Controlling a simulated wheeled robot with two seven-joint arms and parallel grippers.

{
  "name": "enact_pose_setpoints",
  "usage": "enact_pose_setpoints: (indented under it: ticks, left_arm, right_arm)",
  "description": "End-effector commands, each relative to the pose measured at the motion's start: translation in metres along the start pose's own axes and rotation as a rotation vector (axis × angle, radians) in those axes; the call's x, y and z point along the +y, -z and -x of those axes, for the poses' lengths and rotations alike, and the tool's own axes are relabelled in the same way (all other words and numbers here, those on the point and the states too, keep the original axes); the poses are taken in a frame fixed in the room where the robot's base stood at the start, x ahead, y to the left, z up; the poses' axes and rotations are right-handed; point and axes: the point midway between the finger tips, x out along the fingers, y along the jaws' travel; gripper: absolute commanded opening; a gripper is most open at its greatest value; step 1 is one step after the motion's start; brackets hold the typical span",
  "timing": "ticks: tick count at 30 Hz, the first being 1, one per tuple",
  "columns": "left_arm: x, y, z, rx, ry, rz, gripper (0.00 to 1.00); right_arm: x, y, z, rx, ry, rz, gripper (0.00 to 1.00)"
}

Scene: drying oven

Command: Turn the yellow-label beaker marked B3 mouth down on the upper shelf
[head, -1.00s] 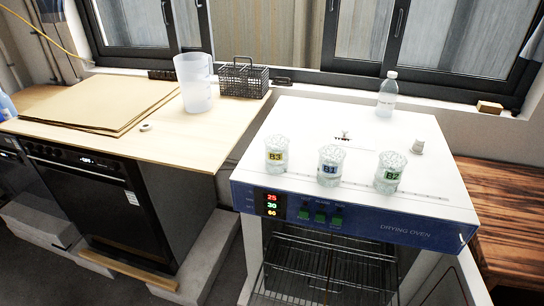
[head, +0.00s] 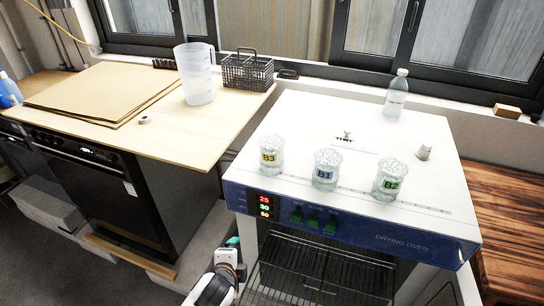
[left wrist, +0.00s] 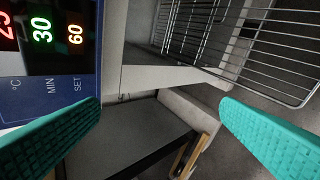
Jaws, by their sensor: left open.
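The yellow-label beaker B3 (head: 271,154) stands upright on top of the white drying oven (head: 300,120), near its front left corner. Beakers B1 (head: 327,168) with a blue label and B2 (head: 391,176) with a green label stand to its right. The oven's wire shelves (head: 325,265) show in the open chamber below the blue panel; the left wrist view also shows a wire shelf (left wrist: 215,40). My left gripper (left wrist: 162,130) is open and empty, its teal fingers wide apart. In the head view it is low, at the left of the chamber. My right gripper is not in view.
A clear bottle (head: 396,93) and a small grey knob (head: 424,152) are on the oven top. A wooden counter (head: 150,130) at left holds a plastic jug (head: 197,75) and a black wire basket (head: 247,72). A dark wooden table (head: 510,210) is at right.

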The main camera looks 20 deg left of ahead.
Motion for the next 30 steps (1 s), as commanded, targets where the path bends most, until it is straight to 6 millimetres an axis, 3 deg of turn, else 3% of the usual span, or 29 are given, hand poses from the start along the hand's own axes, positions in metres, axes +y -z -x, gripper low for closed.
enact_pose_setpoints:
  ticks: [6,9,12,16,20,30]
  left_arm:
    - [0.109,-0.027,-0.006,0.083,-0.356,-0.718,0.87]
    - [0.151,-0.042,-0.001,0.184,-0.497,-1.044,0.87]
    - [0.18,-0.055,0.004,0.286,-0.594,-1.289,0.87]
    - [0.201,-0.066,0.008,0.386,-0.667,-1.496,0.87]
    - [0.212,-0.072,0.008,0.438,-0.697,-1.59,0.87]
    - [0.248,-0.083,-0.031,0.446,-0.7,-1.605,0.87]
  right_arm:
    - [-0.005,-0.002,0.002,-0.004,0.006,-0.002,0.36]
    - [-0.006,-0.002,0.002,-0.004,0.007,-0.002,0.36]
    - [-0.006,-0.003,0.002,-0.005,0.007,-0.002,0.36]
    - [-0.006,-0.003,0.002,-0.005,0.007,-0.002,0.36]
    - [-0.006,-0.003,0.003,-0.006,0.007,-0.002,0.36]
    - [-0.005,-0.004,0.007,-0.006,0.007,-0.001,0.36]
